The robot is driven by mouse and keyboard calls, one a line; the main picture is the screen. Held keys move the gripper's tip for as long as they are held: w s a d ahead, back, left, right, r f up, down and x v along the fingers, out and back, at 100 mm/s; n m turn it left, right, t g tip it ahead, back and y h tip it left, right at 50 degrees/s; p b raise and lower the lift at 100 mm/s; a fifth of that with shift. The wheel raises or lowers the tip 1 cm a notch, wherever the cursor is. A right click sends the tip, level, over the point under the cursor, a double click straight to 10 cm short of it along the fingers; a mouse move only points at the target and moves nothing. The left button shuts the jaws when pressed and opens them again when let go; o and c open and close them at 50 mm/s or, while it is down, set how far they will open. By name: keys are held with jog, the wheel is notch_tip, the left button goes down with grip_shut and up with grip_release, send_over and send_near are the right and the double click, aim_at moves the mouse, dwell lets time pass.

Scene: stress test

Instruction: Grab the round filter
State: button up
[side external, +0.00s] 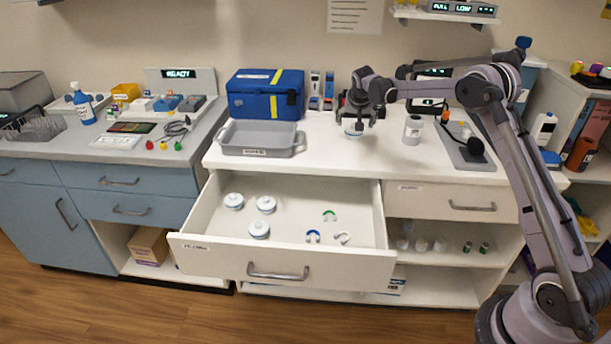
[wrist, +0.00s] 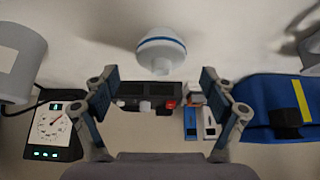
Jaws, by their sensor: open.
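A round white filter with a blue band (wrist: 161,45) shows in the wrist view, above the gap between my fingertips. In the side view a round white filter (side external: 353,132) sits on the white counter directly below my gripper (side external: 360,117). My gripper (wrist: 160,78) is open, with its two fingers spread apart and nothing held between them. Three similar round white pieces with blue (side external: 234,201), (side external: 266,204), (side external: 260,230) lie in the left part of the open drawer (side external: 290,256). Whether my fingers touch the filter cannot be told.
A grey tray (side external: 258,150) and a blue bag (side external: 265,94) stand left of my gripper. A white canister (side external: 413,130) and a dark grey board (side external: 465,152) are to the right. Green, blue and white clips (side external: 313,236) lie in the drawer. The counter's front strip is clear.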

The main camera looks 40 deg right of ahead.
jog(key=shift+x, duration=2)
jog(key=shift+a, duration=0.1)
jog(key=c, duration=1.1)
